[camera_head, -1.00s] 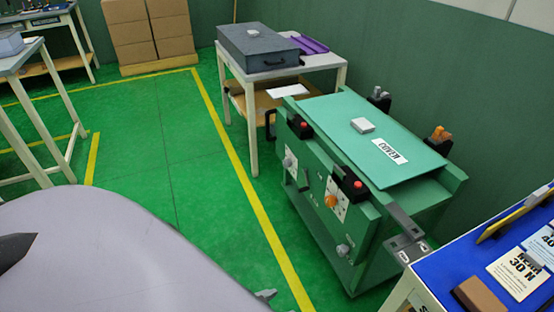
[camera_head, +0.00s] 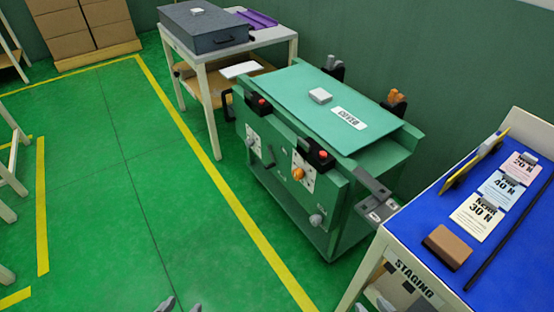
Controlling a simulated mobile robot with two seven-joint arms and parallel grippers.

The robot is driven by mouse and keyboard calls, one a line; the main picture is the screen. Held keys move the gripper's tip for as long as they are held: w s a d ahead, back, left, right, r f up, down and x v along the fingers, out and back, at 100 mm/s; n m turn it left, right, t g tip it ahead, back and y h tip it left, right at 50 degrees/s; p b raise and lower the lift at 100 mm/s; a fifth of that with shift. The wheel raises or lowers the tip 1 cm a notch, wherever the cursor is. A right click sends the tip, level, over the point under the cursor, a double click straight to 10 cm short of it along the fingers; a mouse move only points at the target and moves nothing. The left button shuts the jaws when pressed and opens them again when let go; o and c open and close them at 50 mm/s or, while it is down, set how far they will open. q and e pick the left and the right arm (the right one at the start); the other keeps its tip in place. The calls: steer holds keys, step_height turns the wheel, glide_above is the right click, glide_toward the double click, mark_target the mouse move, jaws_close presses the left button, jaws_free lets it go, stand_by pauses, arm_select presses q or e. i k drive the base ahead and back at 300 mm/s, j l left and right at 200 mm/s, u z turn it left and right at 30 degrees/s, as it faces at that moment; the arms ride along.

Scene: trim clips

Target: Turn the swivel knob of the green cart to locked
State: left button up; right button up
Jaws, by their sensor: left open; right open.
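The green cart (camera_head: 292,213) stands right of centre, with a flat green lid (camera_head: 335,95). Its front panel carries an orange knob (camera_head: 298,174) on a white plate and a grey knob (camera_head: 250,142) on another white plate to the left. A grey round knob (camera_head: 316,219) sits lower right. I cannot tell which is the swivel knob or read its setting. Only the fingertips of my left gripper (camera_head: 180,306) show at the bottom edge, apart and empty. The fingertips of my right gripper (camera_head: 372,307) show at the bottom edge, also apart. Both are clear of the cart.
A blue-topped staging table (camera_head: 424,214) with cards and a brown block (camera_head: 447,246) stands close to the cart's right. A white table with a dark grey case (camera_head: 204,32) stands behind left. Black blocks with red buttons (camera_head: 321,154) sit on the cart's front edge.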

mark_target(316, 219)
steer(key=i+j, duration=0.25)
steer(key=z, duration=0.45)
steer(key=i+j+z, duration=0.1)
steer(key=z, duration=0.75)
steer(key=i+j+z, duration=0.1)
steer(key=z, duration=0.3)
